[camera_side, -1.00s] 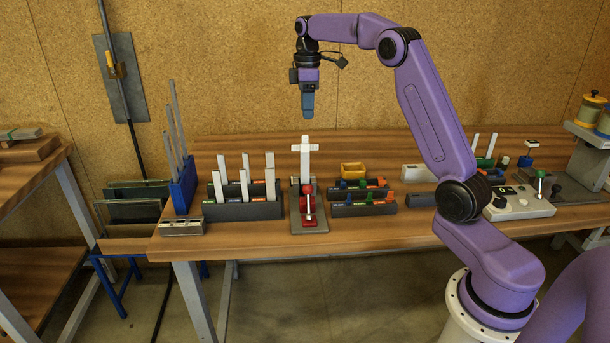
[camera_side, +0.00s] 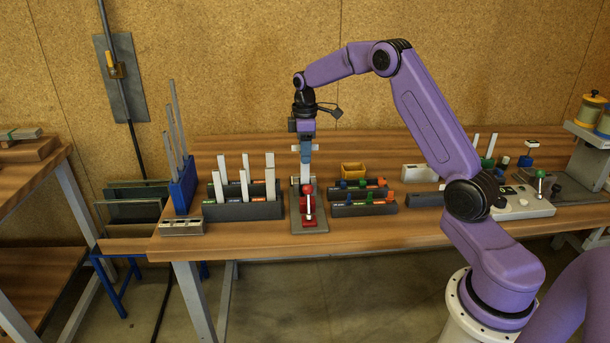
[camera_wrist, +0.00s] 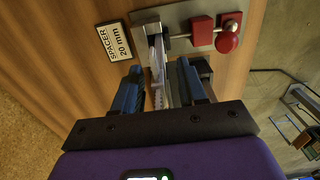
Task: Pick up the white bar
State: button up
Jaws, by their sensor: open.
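A white bar with a short crosspiece (camera_side: 305,171) stands upright in a fixture with a red clamp (camera_side: 308,205) on the bench. My gripper (camera_side: 305,154) points straight down over the bar's upper part, which it largely hides; the crosspiece ends show at either side. In the wrist view, my gripper's two blue fingers (camera_wrist: 160,84) are apart, with the white bar (camera_wrist: 158,68) between them. I cannot tell whether either finger touches it. The red clamp knob (camera_wrist: 227,42) shows at the upper right.
A dark rack of upright white strips (camera_side: 242,210) stands left of the fixture, with a blue holder (camera_side: 184,187) beyond it. A "SPACER 20 mm" label (camera_wrist: 115,40) lies beside the fixture.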

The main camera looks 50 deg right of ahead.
jog(key=shift+f, duration=0.45)
grip_shut()
